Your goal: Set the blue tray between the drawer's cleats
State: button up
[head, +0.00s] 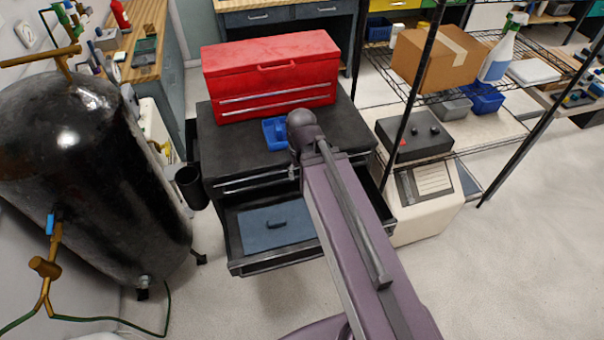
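The small blue tray (272,134) sits on the black top of the tool cabinet (240,158), in front of the red toolbox. My arm's dark round joint is just right of the tray and covers part of it. The arm reaches up from the bottom right, and my gripper fingers do not show. The cabinet's drawer (236,263) is pulled open below. A flat blue-grey panel (262,232) with a dark handle lies inside it. My arm hides the drawer's right part. I cannot make out the cleats.
The red toolbox (270,72) fills the back of the cabinet top. A black tank (85,180) stands at the left. A wire shelf with a cardboard box (438,60) and a beige machine (425,200) stand at the right. The floor (520,260) at lower right is clear.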

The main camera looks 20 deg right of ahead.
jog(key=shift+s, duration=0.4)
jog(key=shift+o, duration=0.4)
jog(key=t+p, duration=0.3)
send_near(276, 126)
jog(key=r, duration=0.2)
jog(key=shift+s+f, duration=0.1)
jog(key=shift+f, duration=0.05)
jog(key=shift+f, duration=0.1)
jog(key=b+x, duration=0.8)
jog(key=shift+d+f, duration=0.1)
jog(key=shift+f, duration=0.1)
